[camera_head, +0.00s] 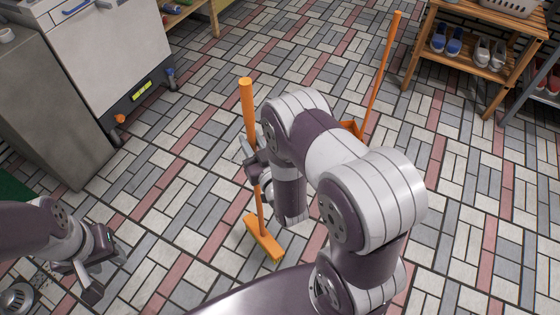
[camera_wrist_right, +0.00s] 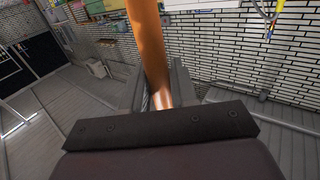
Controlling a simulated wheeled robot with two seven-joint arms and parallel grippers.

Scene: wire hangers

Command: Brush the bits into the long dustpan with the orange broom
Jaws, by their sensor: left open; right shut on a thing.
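The orange broom (camera_head: 262,237) stands nearly upright near the middle of the head view, its head low at or near the floor. My right gripper (camera_head: 256,170) is shut on the broom's handle. The handle also shows between the fingers in the right wrist view (camera_wrist_right: 149,50). The long dustpan (camera_head: 381,75), orange with a tall handle, stands further back to the right. Its pan is mostly hidden behind my right arm. My left gripper (camera_head: 98,270) is open and empty at the lower left.
A wooden shoe rack (camera_head: 470,50) with shoes stands at the upper right. A white appliance (camera_head: 105,50) and a grey cabinet (camera_head: 50,110) stand at the upper left. The tiled floor (camera_head: 180,220) is clear around the broom.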

